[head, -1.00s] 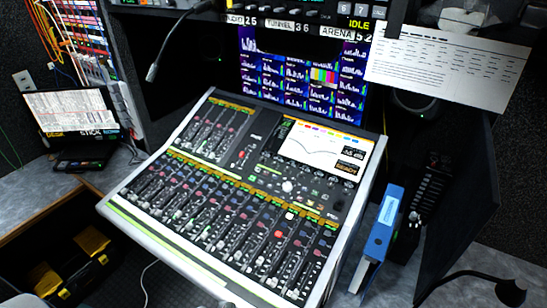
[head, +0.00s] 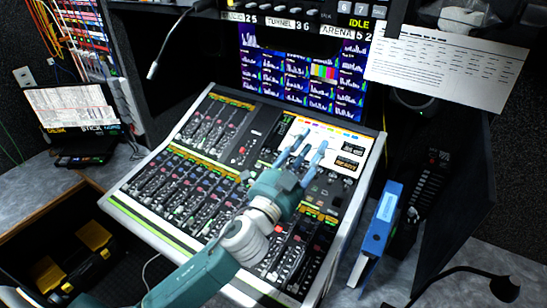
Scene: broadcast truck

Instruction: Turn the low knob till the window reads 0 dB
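The mixing console (head: 150,225) stands tilted in the middle, with a bright screen (head: 345,138) at its upper right. Two small dark readout windows (head: 353,148) sit at the screen's right side; their text is too small to read surely. The low knob cannot be made out; my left gripper covers the panel below the screen. My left gripper (head: 309,148) reaches in from the bottom left over that panel. Its two fingers are apart, with nothing visible between them, their tips in front of the screen. Whether they touch the panel cannot be told. My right gripper is out of view.
A blue binder (head: 381,230) stands right of the console. A printed sheet (head: 447,65) hangs at the upper right. A gooseneck (head: 166,48) hangs over the console's upper left. A gooseneck lamp or microphone (head: 503,289) is at the lower right.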

